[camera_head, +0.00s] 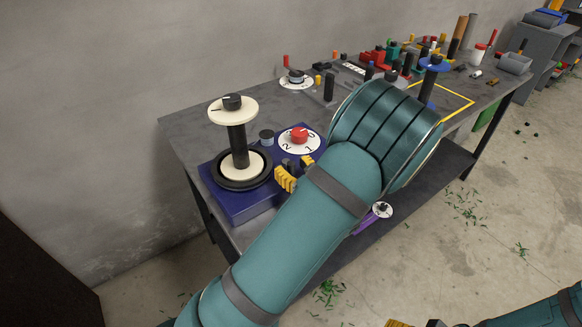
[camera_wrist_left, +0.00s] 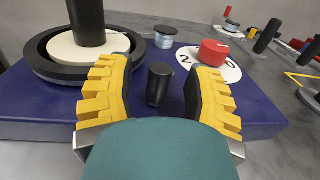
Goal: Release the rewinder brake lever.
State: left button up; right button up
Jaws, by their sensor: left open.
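The rewinder has a dark blue base (camera_head: 232,206) on the grey workbench. On it stands a spool with a black core and cream discs (camera_head: 233,110). A short black upright handle (camera_wrist_left: 159,84), which looks like the brake lever, stands on the base in the left wrist view. My left gripper (camera_head: 296,171) is open, with its yellow fingers (camera_wrist_left: 160,72) on either side of the handle and visible gaps on both sides.
A red knob (camera_head: 299,134) on a white numbered dial and a small grey cylinder (camera_head: 266,137) sit beside the spool. A purple part with a white dial (camera_head: 382,210) shows at the bench's front edge. Several tools and a yellow-outlined area (camera_head: 455,94) lie farther right.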

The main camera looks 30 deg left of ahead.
pick_arm(q)
jog(key=shift+w+a, duration=0.25)
jog(key=shift+a, duration=0.2)
grip_shut()
jog(key=shift+s+a+r+m+t+h+p, duration=0.1)
jog(key=shift+s+a+m+t+h+p, duration=0.25)
jog(key=shift+m+t, duration=0.3)
jog(key=shift+m+t+h+p, duration=0.3)
jog(key=shift+m+t+h, duration=0.2)
jog(key=shift+t, duration=0.25)
grip_release()
